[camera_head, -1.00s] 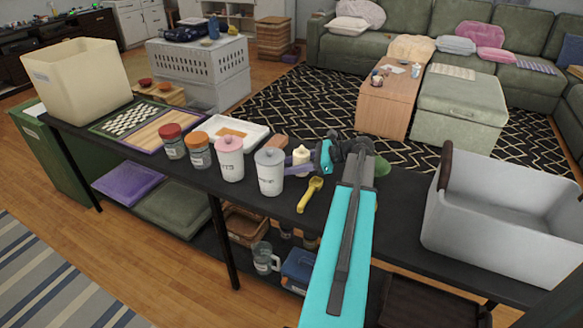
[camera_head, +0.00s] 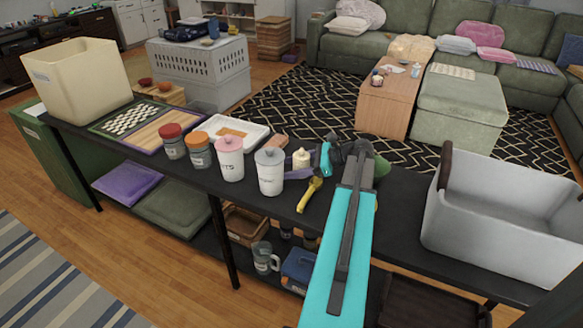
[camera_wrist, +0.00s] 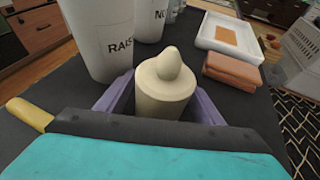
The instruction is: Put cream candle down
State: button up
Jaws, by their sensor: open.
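The cream candle (camera_head: 301,158) is on or just above the black table (camera_head: 395,205), behind the white canister with the grey lid; its base contact is hidden. In the wrist view the candle (camera_wrist: 165,92) stands upright between the purple fingers of my gripper (camera_wrist: 163,104). The fingers are open around it, one on each side, and its lower part is hidden by the gripper body. In the head view my gripper (camera_head: 299,173) is partly hidden by my arm and the canister.
A grey-lidded canister (camera_head: 270,175) and a pink-lidded canister (camera_head: 230,162) stand close left of the candle. A yellow-handled utensil (camera_head: 308,196) lies in front. A white tray (camera_head: 238,132) and brown blocks (camera_wrist: 230,70) are behind. A large grey bin (camera_head: 500,225) stands at right.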

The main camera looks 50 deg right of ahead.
jog(key=shift+r, duration=0.1)
jog(key=v, duration=1.2)
jog(key=shift+r, duration=0.1)
dwell(0.4)
